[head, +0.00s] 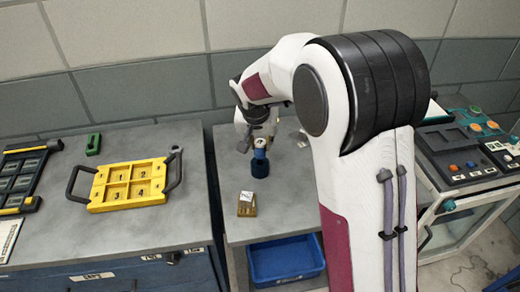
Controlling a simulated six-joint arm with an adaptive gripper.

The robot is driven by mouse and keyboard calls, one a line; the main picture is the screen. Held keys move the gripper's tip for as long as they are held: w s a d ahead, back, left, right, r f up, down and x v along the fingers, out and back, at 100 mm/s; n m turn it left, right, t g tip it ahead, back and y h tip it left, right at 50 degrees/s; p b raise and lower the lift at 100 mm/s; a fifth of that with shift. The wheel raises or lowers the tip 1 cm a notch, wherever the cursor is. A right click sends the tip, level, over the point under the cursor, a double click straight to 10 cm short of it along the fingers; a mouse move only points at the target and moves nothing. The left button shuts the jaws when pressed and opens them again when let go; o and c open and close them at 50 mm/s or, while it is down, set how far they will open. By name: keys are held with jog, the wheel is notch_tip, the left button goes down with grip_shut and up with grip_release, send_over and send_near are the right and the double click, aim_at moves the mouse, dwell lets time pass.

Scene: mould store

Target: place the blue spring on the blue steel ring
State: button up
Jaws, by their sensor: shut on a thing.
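My gripper (257,141) points down over the grey bench right of the drawer cabinet. It is shut on a small light-blue piece that looks like the blue spring (260,144). A pale section shows just under it. Directly below stands a darker blue round piece, which looks like the blue steel ring (260,168), upright on the bench top. The spring is lined up above the ring in this view. At this size I cannot tell whether they touch.
A small brass-coloured block (246,209) sits nearer the bench front. A yellow compartment tray (100,207) and a green block (93,144) lie on the left cabinet. A blue bin (287,275) is below the bench front. A control panel (455,146) stands at right.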

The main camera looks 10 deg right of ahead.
jog(key=shift+f, duration=1.3)
jog(key=shift+f, duration=0.2)
jog(key=o, duration=1.1)
jog(key=shift+o, duration=0.2)
jog(key=shift+r, duration=0.1)
jog(key=v, duration=1.2)
jog(key=shift+r, duration=0.15)
